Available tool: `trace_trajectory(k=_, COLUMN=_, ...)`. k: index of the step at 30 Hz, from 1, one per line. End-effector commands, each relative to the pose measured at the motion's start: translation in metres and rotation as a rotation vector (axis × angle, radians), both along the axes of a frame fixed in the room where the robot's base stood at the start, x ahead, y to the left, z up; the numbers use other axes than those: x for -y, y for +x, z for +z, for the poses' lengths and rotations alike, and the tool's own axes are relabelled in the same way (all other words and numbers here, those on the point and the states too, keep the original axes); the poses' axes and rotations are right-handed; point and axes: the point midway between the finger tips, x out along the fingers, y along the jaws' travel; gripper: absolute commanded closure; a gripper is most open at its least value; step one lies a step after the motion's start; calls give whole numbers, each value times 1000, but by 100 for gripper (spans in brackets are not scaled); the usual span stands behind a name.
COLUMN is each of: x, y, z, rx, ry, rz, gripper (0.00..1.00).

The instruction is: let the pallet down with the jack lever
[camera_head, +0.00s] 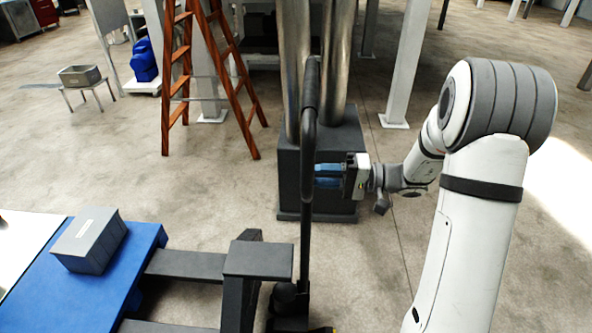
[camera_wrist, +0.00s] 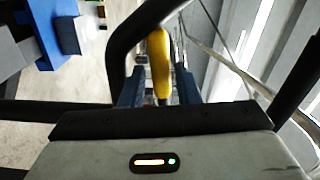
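The pallet jack (camera_head: 258,262) stands at the lower middle of the head view, its forks running left under the blue pallet (camera_head: 62,292). Its tall black handle (camera_head: 307,190) rises upright and also shows as a dark loop in the wrist view (camera_wrist: 117,55). A yellow lever (camera_wrist: 160,62) shows inside that loop; I cannot make it out in the head view. My gripper (camera_head: 328,176) points left at the handle. In the wrist view, its blue fingers (camera_wrist: 159,88) stand apart on either side of the lever, with gaps showing. Contact with the lever is not visible.
A grey box (camera_head: 90,240) sits on the pallet. Behind the handle is a dark block (camera_head: 335,190) with metal columns. A wooden ladder (camera_head: 210,75) stands behind left, and a small stool (camera_head: 86,85) carries a grey bin. The floor between is clear.

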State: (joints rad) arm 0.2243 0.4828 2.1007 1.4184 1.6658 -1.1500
Motion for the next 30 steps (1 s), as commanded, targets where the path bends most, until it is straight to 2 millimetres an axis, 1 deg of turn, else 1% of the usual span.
trace_trajectory(k=1, x=-10, y=0, z=2, rx=-1, ry=1, rz=4, gripper=71)
trace_trajectory(k=3, x=-22, y=0, z=2, rx=-1, ry=0, rz=6, gripper=71)
trace_trajectory(k=6, x=-36, y=1, z=1, rx=-1, ry=-1, rz=6, gripper=71)
trace_trajectory(k=9, x=-45, y=1, z=1, rx=-1, ry=0, rz=5, gripper=71)
trace_trajectory(k=13, x=-51, y=1, z=0, rx=-1, ry=-1, rz=5, gripper=71)
trace_trajectory(k=20, x=-51, y=1, z=0, rx=0, ry=-1, rz=5, gripper=72)
trace_trajectory(k=30, x=-51, y=1, z=0, rx=0, ry=-1, rz=6, gripper=100)
